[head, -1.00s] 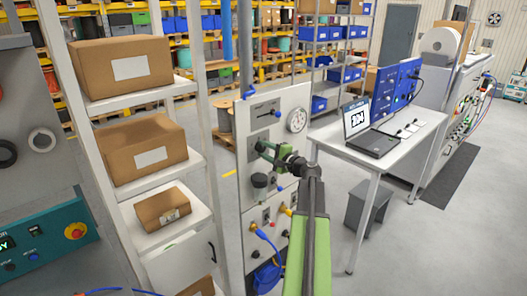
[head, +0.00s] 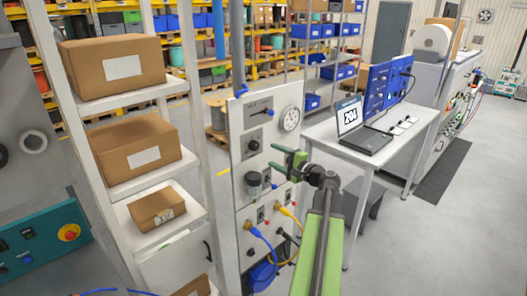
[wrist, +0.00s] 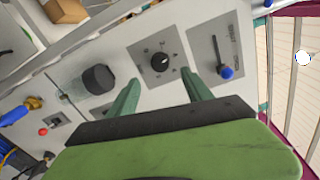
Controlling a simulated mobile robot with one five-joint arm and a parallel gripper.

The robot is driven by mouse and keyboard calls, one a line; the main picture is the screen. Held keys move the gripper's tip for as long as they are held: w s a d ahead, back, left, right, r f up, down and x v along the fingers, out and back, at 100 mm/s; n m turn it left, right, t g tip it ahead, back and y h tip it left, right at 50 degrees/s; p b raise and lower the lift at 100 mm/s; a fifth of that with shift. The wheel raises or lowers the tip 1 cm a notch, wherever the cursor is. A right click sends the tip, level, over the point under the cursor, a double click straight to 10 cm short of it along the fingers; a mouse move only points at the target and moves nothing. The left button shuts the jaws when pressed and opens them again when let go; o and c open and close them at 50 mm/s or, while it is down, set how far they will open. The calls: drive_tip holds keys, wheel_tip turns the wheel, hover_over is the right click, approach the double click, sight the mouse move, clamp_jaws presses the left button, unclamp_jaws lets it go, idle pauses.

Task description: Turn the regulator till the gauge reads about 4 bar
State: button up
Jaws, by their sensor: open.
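The pressure gauge (head: 289,118) is a round white dial at the panel's upper right; its needle is too small to read. A thick dark cylindrical knob (head: 253,183), which looks like the regulator, sticks out lower on the panel; it also shows at left in the wrist view (wrist: 98,78). A black pointer dial (head: 254,145) sits above it; in the wrist view this dial (wrist: 161,62) lies ahead of the gap between my fingers. My gripper (head: 277,160) is open and empty, right of both knobs and apart from them; its green fingers show in the wrist view (wrist: 160,86).
A lever with a blue end (head: 270,112) is above the dial. Blue and yellow cables (head: 262,236) hang from the lower panel. A shelf with cardboard boxes (head: 138,152) stands left. A white table with a laptop (head: 362,128) stands right.

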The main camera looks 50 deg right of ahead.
drive_tip(key=s, duration=0.7)
drive_tip(key=shift+s+a+r, duration=0.15)
drive_tip(key=shift+a, duration=0.1)
